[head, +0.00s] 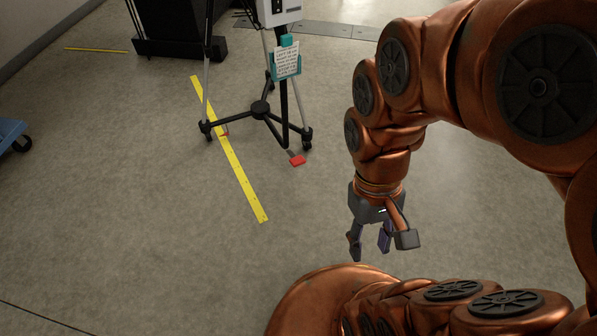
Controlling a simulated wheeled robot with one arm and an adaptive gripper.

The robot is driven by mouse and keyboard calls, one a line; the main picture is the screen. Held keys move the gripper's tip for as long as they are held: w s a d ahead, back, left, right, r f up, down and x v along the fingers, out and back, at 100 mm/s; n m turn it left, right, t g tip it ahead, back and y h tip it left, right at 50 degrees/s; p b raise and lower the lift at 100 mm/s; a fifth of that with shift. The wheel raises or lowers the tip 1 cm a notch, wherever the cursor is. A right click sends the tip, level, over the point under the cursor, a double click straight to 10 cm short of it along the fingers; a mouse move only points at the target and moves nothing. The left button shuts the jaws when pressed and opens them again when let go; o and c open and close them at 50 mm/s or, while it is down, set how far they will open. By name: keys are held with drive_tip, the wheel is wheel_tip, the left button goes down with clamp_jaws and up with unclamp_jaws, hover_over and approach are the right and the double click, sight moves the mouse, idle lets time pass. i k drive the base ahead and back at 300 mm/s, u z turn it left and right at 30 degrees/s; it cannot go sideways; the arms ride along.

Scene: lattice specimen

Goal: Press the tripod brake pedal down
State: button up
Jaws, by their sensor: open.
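The tripod (261,109) stands on castors in the upper middle of the head view. A red brake pedal (298,161) sticks out low at the foot of its front right leg, just above the floor. A second small red piece (224,133) shows by the left castor, partly hidden. My gripper (370,250) is open and empty, pointing down. In the picture it is to the right of and nearer than the red pedal, and clear of it.
A yellow floor strip (235,160) runs under the tripod's left side. A tag (287,64) hangs on the tripod. A black box-like base (180,45) stands behind. A blue cart (12,131) is at the left edge. The floor between gripper and pedal is clear.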

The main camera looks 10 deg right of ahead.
sight(296, 160)
drive_tip(key=u, duration=0.4)
drive_tip(key=i, duration=0.8)
drive_tip(key=u, duration=0.6)
